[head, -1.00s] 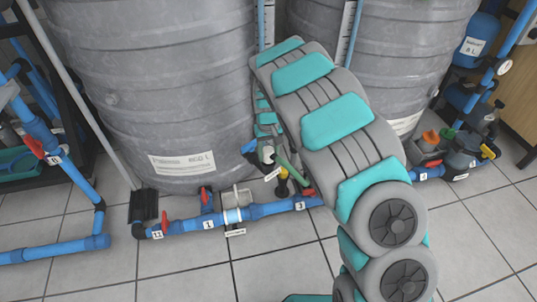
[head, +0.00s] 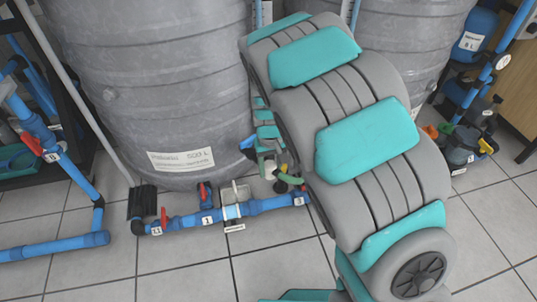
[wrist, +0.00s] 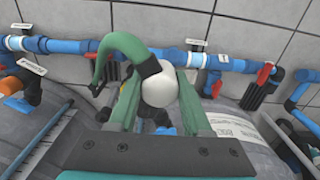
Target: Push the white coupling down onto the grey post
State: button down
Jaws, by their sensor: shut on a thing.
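The white coupling (wrist: 160,88) sits between the two green fingers of my gripper (wrist: 161,84) in the wrist view, and the gripper is shut on it. A green hose (wrist: 121,45) with a black collar (wrist: 146,66) runs from the coupling and arches to the left. In the head view my gripper (head: 267,160) is low in front of the tanks, just above the blue pipe, partly covered by my arm. The green hose also shows there (head: 291,179). I cannot make out the grey post in either view; the coupling, fingers and arm may hide it.
A blue floor pipe (head: 262,207) with red-handled valves (head: 203,190) runs along the tanks. A large grey tank (head: 160,80) stands behind it and a second tank (head: 410,50) at the right. A slanted pole (head: 75,95) stands at the left. Tiled floor (head: 190,270) in front is clear.

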jog(key=shift+s+d+r, duration=0.15)
jog(key=shift+s, duration=1.05)
jog(key=shift+s+d+r, duration=0.15)
jog(key=shift+s, duration=1.05)
jog(key=w+d+r+m, duration=0.3)
jog(key=w+d, duration=1)
jog(key=d, duration=0.2)
jog(key=shift+d+r, duration=0.2)
jog(key=shift+d, duration=0.15)
